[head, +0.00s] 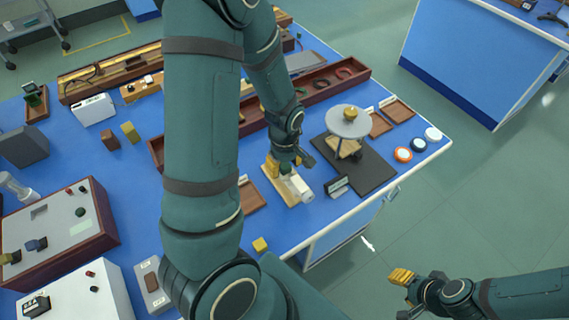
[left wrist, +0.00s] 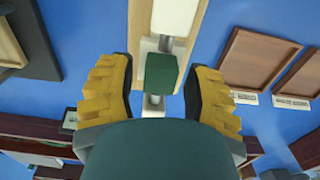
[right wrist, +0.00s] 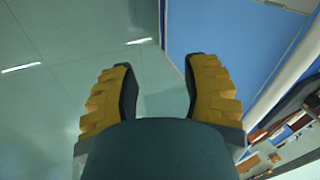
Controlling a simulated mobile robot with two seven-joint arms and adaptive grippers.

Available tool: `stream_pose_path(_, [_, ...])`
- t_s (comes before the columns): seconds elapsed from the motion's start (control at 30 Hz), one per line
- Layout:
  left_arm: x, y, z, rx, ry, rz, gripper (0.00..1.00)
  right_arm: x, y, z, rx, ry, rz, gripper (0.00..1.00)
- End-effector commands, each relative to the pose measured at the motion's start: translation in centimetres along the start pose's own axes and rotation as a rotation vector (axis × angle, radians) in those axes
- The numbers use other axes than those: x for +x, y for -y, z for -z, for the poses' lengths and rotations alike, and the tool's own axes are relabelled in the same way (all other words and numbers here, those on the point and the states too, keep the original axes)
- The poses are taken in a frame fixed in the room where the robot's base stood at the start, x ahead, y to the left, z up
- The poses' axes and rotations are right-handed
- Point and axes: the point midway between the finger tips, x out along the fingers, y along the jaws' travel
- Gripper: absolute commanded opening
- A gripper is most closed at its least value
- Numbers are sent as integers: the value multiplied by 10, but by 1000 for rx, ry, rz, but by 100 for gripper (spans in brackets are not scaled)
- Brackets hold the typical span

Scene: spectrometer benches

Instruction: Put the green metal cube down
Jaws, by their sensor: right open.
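The green metal cube (left wrist: 161,73) shows in the left wrist view, centred between the fingers of my left gripper (left wrist: 158,95). The fingers are wide apart, with a gap on each side of the cube. The cube appears to rest on a pale device (left wrist: 172,18) on a wooden base; exact contact is not clear. In the head view my left gripper (head: 284,166) is low over this device (head: 295,188), and the arm hides much of the bench. My right gripper (head: 402,277) is open and empty beyond the bench edge; it also shows in the right wrist view (right wrist: 160,95).
A round-topped stand (head: 348,122) on a dark mat (head: 370,172) is just right of the device. A small sign (head: 338,187) stands near the front edge. Wooden trays (head: 397,110) and round discs (head: 403,154) lie further right. A yellow block (head: 260,245) lies in front.

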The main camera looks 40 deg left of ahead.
Motion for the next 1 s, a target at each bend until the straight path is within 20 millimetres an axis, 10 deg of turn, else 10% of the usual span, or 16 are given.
stream_pose_path(0.27, [-11,-1,0,1,-1,-3,50,-5,2,2,1,-4,0,47])
stream_pose_path(0.7, [-97,-1,0,1,-1,-5,50,-26,10,12,8,-25,-3,47])
stream_pose_path(1.0, [-123,0,0,0,0,0,50,-31,12,15,10,-32,-3,47])
